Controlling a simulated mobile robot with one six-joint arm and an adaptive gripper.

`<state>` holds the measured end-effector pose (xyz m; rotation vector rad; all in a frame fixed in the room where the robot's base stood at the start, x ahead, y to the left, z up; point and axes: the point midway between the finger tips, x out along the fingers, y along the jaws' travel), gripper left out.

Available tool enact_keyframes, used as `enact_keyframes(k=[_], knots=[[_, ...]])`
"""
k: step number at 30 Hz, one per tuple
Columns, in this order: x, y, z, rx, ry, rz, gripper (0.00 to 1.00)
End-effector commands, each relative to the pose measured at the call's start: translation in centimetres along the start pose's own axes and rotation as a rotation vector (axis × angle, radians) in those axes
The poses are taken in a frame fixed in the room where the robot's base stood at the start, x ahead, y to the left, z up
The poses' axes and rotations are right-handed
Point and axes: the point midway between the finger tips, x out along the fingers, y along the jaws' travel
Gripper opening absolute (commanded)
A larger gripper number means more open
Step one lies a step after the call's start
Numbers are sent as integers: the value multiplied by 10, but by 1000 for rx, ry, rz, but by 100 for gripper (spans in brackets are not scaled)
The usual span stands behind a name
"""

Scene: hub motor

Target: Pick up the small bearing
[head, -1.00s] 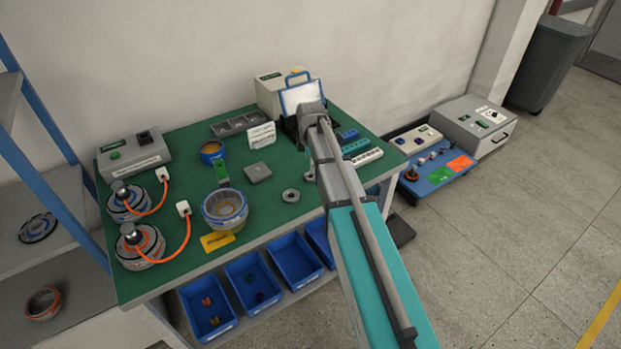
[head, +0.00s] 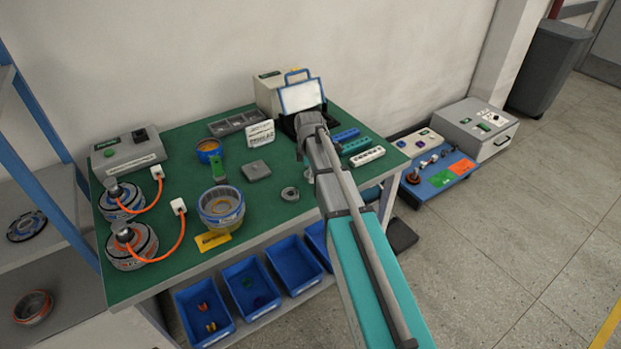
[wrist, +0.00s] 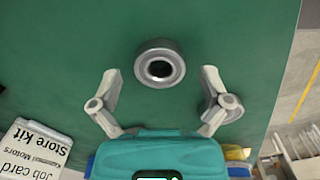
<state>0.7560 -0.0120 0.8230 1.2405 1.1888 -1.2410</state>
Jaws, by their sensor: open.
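The small bearing is a grey metal ring (head: 290,194) lying flat on the green bench top, left of my arm in the head view. In the wrist view the bearing (wrist: 160,63) shows from above, with its dark hole in the middle. My gripper (wrist: 160,78) is open and empty. Its two fingers stand apart, one to each side and slightly below the bearing in the wrist picture. Neither finger touches it. In the head view the fingers are largely hidden by my own arm.
A white job card (wrist: 35,148) shows at the wrist view's lower left.

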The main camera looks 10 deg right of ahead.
Motion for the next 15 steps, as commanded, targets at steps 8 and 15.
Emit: enact_keyframes(k=[8,15], knots=[[0,0,0,0,0,0,97],[0,0,0,0,0,0,92]])
